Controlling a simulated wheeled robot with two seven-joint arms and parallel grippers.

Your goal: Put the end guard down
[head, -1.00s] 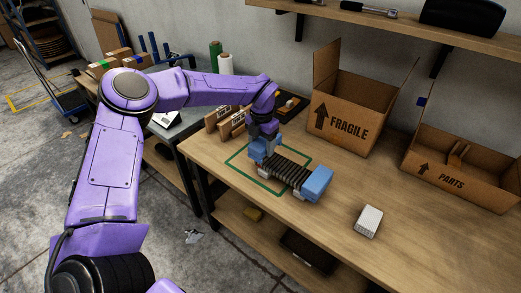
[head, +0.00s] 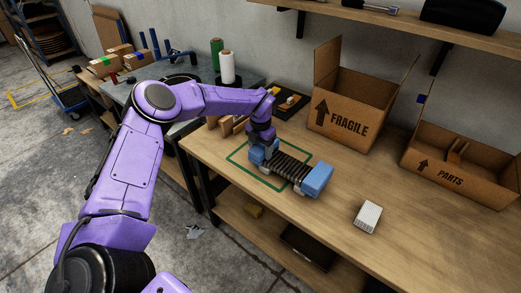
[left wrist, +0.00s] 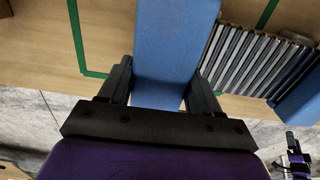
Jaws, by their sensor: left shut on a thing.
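The end guard (left wrist: 176,45), a blue block, is between the two fingers of my left gripper (left wrist: 160,92) in the left wrist view. My left gripper (head: 262,150) is shut on it. In the head view this blue block (head: 256,155) is at the left end of a dark ribbed part (head: 289,167), inside a green outline on the bench, and partly hidden by the gripper. I cannot tell whether it touches the ribbed part or the bench. A second blue block (head: 317,178) is on the ribbed part's right end. My right gripper is not in view.
The green outline (head: 237,160) marks the wooden bench top (head: 410,225). A FRAGILE box (head: 347,122) and a PARTS box (head: 450,180) stand behind and to the right. A small white ribbed block (head: 368,217) lies near the front edge. The bench between them is clear.

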